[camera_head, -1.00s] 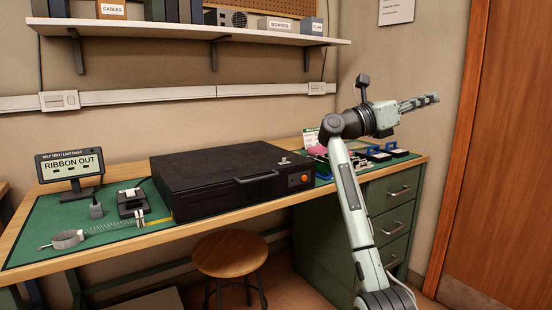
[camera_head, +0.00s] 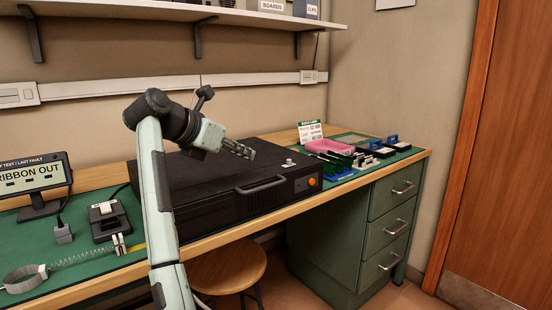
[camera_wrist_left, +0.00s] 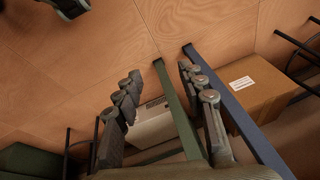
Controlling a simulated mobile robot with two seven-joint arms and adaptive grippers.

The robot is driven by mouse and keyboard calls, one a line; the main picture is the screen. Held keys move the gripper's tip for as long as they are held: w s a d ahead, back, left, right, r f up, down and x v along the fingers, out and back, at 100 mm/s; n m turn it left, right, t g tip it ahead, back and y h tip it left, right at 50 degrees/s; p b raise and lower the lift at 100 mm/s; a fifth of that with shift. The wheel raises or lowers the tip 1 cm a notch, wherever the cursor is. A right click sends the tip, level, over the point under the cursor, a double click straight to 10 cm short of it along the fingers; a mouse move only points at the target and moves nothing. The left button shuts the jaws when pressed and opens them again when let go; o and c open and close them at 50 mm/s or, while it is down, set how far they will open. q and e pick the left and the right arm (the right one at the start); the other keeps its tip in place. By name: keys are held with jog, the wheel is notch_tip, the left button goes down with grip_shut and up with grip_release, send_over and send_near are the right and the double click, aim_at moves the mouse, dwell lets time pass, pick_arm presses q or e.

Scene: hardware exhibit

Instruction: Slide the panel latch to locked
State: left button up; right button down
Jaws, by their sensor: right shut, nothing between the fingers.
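A black case (camera_head: 225,180) with a front handle (camera_head: 262,187) and an orange button (camera_head: 312,182) lies on the bench. A small silver fitting (camera_head: 289,163) sits on its top near the right end; it may be the panel latch, but it is too small to tell its position. My right gripper (camera_head: 252,153) is shut and empty, above the case top and left of the fitting. My arm hides part of the case's left end. My left gripper (camera_wrist_left: 164,80) is open and empty in the left wrist view, away from the case.
A fault display (camera_head: 36,178), a black device (camera_head: 108,220) and a coiled spring stand at left on the green mat. A pink tray (camera_head: 328,146), a sign (camera_head: 310,131) and blue-handled parts lie at right. A stool (camera_head: 228,270) stands in front. The left wrist view shows a cardboard box (camera_wrist_left: 255,87).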

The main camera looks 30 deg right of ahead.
jog(key=p, duration=0.1)
send_near(280, 170)
jog(key=x, duration=0.5)
jog(key=shift+d+r, duration=0.15)
jog(key=shift+r, duration=0.15)
jog(key=d, duration=0.1)
jog(key=w+d+p, duration=0.1)
jog(key=d, duration=0.1)
jog(key=shift+d, duration=0.1)
pick_arm(q)
notch_tip(280, 170, down, 5)
jog(key=shift+s+d+r, duration=0.1)
jog(key=shift+d, duration=0.05)
pick_arm(e)
jog(key=shift+w+d+f, duration=0.1)
jog(key=shift+w+d, duration=0.05)
jog(key=shift+d, duration=0.15)
